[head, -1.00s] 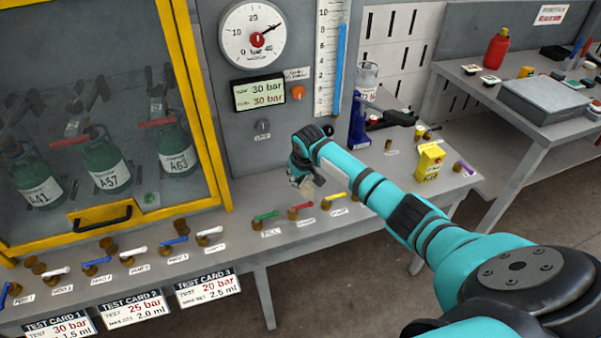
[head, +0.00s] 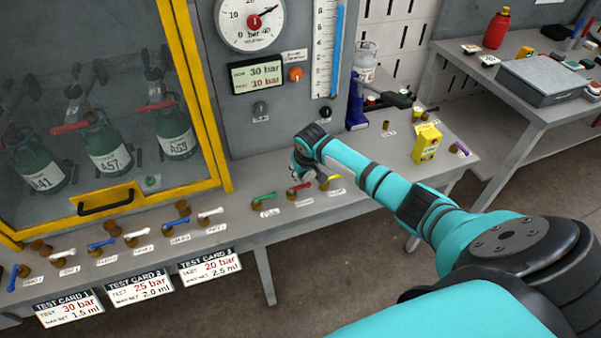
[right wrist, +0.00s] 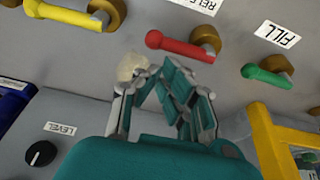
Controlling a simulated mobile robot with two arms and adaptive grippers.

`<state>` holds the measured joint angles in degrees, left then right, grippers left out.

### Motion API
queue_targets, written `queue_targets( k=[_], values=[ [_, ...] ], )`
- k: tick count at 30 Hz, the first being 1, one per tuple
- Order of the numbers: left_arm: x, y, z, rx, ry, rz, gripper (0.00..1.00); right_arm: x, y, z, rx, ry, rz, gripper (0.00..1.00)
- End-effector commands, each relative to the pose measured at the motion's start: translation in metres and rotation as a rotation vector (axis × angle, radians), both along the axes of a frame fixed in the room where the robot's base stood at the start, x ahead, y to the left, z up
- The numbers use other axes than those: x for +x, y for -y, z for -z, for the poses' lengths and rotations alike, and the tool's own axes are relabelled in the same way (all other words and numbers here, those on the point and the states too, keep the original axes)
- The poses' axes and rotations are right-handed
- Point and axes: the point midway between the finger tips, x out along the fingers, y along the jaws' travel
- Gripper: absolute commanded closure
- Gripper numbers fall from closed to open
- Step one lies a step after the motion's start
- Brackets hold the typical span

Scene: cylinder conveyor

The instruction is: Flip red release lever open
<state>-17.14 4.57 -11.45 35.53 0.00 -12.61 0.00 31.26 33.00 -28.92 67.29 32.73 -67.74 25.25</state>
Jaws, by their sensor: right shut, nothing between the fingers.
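The red release lever (head: 300,187) sits on the grey bench front between the green lever (head: 264,198) and the yellow lever (head: 331,180). In the right wrist view the red lever (right wrist: 180,46) lies sideways from its brass pivot, with its "RELEASE" label partly cut off. My right gripper (head: 299,172) is just above the red lever in the head view. In the right wrist view its fingers (right wrist: 155,74) are shut and empty, with the tips close beside the red handle. I cannot tell whether they touch it. My left gripper is not in view.
A glass cabinet with a yellow frame (head: 190,95) stands left of the levers. More levers, blue and white (head: 210,213), line the bench to the left. A yellow box (head: 426,143) stands at the right. A black knob labelled "LEVEL" (right wrist: 40,153) is near my gripper.

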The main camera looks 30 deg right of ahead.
Motion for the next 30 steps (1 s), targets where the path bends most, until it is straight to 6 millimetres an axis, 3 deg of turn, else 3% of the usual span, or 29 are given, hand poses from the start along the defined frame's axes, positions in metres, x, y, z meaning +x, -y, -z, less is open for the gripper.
queue_targets(
  k=[30],
  values=[
    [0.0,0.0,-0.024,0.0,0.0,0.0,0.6,-0.001,-0.011,-0.001,0.003,-0.002,0.174,1.0]
  ],
)
